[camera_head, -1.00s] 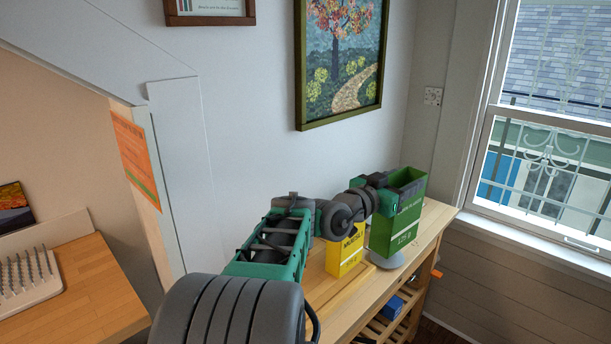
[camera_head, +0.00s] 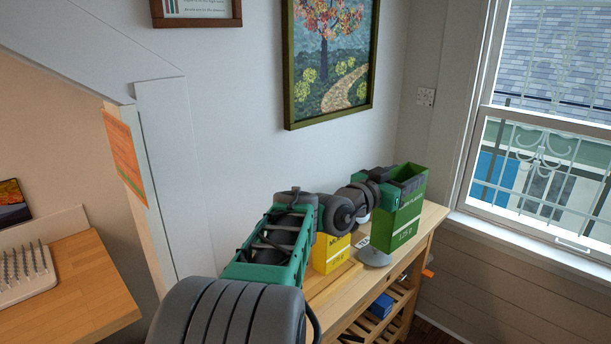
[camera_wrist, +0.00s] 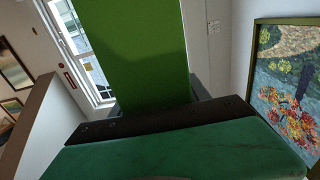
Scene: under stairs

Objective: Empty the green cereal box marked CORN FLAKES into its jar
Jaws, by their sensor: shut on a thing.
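The green cereal box (camera_head: 402,228) is upright, its open top showing and its side print too small to read fully. My gripper (camera_head: 384,187) is shut on its upper part and holds it just above the wooden table (camera_head: 432,222). In the wrist view the green box (camera_wrist: 138,50) fills the middle, beyond my gripper (camera_wrist: 155,108). A small white label (camera_head: 362,241) shows between the yellow box and the green box; I cannot tell whether it belongs to a jar. No jar is clearly visible; my arm and the boxes hide part of the tabletop.
A yellow box (camera_head: 331,254) stands on the table, partly behind my arm. A round grey disc (camera_head: 375,258) lies below the green box. A blue item (camera_head: 382,305) sits on the lower shelf. A wall and framed painting (camera_head: 330,65) are behind; a window (camera_head: 540,150) is right.

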